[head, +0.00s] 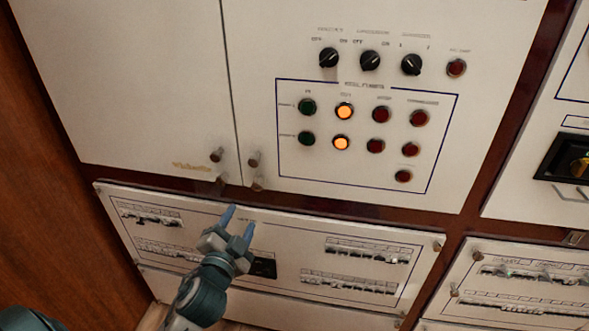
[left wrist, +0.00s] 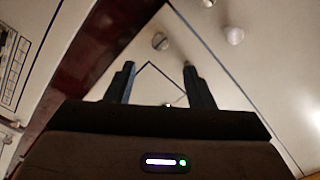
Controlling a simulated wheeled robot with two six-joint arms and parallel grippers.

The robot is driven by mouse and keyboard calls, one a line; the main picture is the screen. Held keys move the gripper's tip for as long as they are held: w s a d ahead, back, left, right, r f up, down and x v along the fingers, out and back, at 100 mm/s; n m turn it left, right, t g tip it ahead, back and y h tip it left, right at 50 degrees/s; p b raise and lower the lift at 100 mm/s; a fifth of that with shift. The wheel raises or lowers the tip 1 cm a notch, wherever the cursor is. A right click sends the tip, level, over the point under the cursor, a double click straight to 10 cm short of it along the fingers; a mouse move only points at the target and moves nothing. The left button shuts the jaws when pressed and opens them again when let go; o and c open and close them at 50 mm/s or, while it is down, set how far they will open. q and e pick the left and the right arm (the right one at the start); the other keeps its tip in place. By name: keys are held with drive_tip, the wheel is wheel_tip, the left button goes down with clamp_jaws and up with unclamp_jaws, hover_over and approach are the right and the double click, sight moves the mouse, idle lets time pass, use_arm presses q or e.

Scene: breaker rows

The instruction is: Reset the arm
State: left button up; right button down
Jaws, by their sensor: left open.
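My left gripper (head: 239,222) is open and empty, with two blue fingers pointing up toward the top edge of the lower breaker panel (head: 290,226). Its fingers also show in the left wrist view (left wrist: 160,82), apart from each other with nothing between them. The gripper and arm hide part of the middle of that panel, near a dark central switch (head: 264,267). Breaker rows show at the panel's left (head: 150,214) and right (head: 350,284). My right gripper is not in view.
Above is a white cabinet with knobs (head: 370,60), two lit orange lamps (head: 344,111), and green and red buttons. Small door knobs (head: 254,160) protrude just above the gripper. A second breaker panel (head: 525,285) is at the lower right. A brown wooden wall (head: 60,210) bounds the left.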

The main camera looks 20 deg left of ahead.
use_arm(q)
wheel_tip(320, 180, down, 25)
drive_tip(key=a+n+g+h, duration=0.1)
drive_tip(key=a+g, duration=0.2)
drive_tip(key=g, duration=0.2)
drive_tip(key=s+f+n+g, duration=0.1)
drive_tip(key=s+f+g, duration=0.15)
drive_tip(key=f, duration=0.65)
drive_tip(key=s+f+n+g, duration=0.1)
drive_tip(key=s+f, duration=0.3)
drive_tip(key=f, duration=0.5)
drive_tip(key=s+d+f+n+g+h, duration=0.1)
drive_tip(key=s+f+g, duration=0.3)
drive_tip(key=s+f, duration=0.8)
drive_tip(key=s+d+f+n+g+h, duration=0.1)
drive_tip(key=s+d+f+n+g, duration=0.2)
drive_tip(key=s+f, duration=0.9)
drive_tip(key=s+d, duration=0.1)
drive_tip(key=s, duration=0.6)
drive_tip(key=shift+s+d+g+h, duration=0.25)
drive_tip(key=shift+s+g+h, duration=0.05)
drive_tip(key=shift+g, duration=0.05)
drive_tip(key=shift+f, duration=0.1)
